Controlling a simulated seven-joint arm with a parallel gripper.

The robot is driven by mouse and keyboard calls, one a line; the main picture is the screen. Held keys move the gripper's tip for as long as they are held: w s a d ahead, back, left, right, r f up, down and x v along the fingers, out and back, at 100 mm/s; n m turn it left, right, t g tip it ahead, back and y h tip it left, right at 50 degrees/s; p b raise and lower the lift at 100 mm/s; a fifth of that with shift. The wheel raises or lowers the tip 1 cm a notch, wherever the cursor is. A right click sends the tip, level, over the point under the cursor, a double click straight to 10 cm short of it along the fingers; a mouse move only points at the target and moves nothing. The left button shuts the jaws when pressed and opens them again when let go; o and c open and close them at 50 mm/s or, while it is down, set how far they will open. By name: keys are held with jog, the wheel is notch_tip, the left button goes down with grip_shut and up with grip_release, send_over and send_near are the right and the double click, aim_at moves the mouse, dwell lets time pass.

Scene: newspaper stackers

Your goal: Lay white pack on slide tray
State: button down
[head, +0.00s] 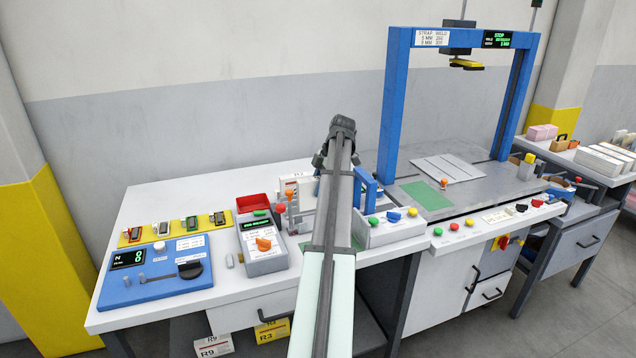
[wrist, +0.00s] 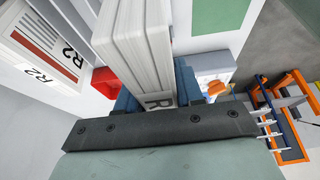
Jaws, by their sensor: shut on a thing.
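In the wrist view my gripper (wrist: 157,96) is shut on a white pack (wrist: 140,42). The pack is a thick stack of white layers, with part of a letter on its near end. It stands on edge between the dark blue fingers. In the head view my own arm covers the gripper and most or all of the pack. A pale flat plate with dark lines (head: 447,168) lies on the grey machine table, under the blue frame. It looks like the slide tray, but I cannot be sure. My gripper is left of it, apart from it, over the white bench.
The blue frame (head: 395,105) stands upright around the machine table. A green mat (head: 427,196) lies left of the plate. A white box marked R2 (wrist: 45,45) and a red bin (wrist: 103,82) are close to my gripper.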

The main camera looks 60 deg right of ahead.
jog(key=shift+f, duration=3)
jog(key=shift+f, duration=0.55)
jog(key=c, duration=0.6)
grip_release()
jog(key=shift+c, duration=0.2)
jog(key=shift+r, duration=0.1)
jog(key=v, duration=1.1)
jog(key=shift+s+d+r, duration=0.15)
jog(key=shift+r, duration=0.15)
